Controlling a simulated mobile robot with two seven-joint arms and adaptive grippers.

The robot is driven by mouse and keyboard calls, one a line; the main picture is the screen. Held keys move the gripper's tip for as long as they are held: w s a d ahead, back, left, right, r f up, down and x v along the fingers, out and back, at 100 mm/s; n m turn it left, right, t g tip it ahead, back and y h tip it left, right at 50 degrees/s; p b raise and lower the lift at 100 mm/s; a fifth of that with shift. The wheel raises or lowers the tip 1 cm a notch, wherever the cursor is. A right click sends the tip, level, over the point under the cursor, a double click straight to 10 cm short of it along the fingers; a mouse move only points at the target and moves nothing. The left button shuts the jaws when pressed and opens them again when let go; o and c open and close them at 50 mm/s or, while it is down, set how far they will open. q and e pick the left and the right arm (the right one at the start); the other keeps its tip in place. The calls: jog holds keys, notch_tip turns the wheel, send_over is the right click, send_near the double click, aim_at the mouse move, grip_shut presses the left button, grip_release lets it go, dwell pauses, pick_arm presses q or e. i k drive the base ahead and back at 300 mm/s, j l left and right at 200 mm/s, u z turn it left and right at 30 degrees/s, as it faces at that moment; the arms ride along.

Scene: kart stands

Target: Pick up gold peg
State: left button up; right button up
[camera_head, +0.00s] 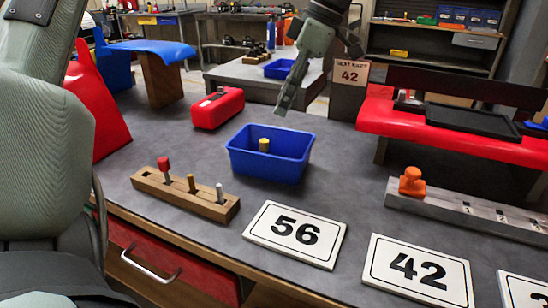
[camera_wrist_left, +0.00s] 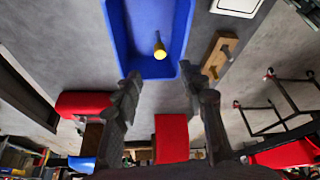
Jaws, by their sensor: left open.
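A gold-yellow peg (camera_head: 264,145) stands inside the blue bin (camera_head: 240,161) on the grey bench. In the left wrist view this peg (camera_wrist_left: 160,48) shows in the bin (camera_wrist_left: 116,28), beyond the fingertips. A wooden rack (camera_head: 170,197) in front of the bin holds a red-topped peg (camera_head: 164,168), a brass-coloured peg (camera_head: 191,184) and a silver peg (camera_head: 220,193). My left gripper (camera_head: 284,102) is above and behind the bin, apart from it. In the left wrist view its fingers (camera_wrist_left: 160,84) are apart with nothing between them. My right gripper is not seen.
Number plates 56 (camera_head: 296,233) and 42 (camera_head: 418,271) lie in front. A red toolbox (camera_head: 217,108) stands behind the bin to the left. A grey strip (camera_head: 440,214) with an orange knob and a red stand (camera_head: 425,136) are at right.

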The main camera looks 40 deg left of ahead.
aim_at(190, 178)
jog(key=k, duration=1.5)
